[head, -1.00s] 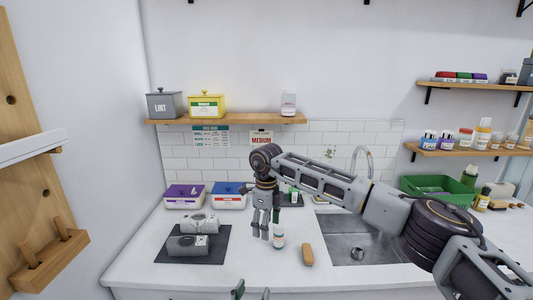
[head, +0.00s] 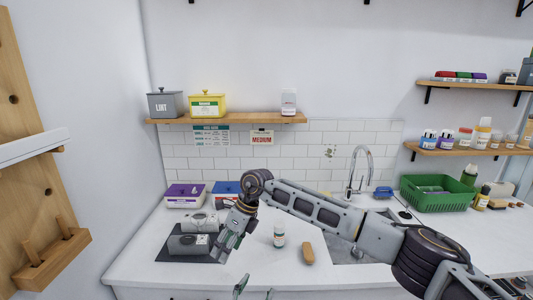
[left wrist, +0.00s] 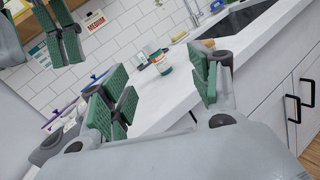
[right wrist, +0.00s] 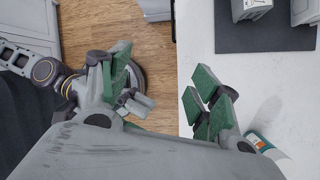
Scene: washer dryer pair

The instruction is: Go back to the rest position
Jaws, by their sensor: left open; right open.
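My right gripper (head: 224,252) hangs low over the counter's left part, in front of the dark mat, open and empty. Its green-padded fingers are spread in the right wrist view (right wrist: 165,85). My left gripper (head: 255,290) is at the bottom edge of the head view, with only its fingertips showing. In the left wrist view its fingers (left wrist: 165,95) are wide apart with nothing between them. The right gripper's green pads also show at the upper left of the left wrist view.
Two grey devices (head: 189,243) are on the dark mat (head: 170,257). The sink (head: 345,250) is partly behind my right arm. A green basket (head: 437,205) is at right.

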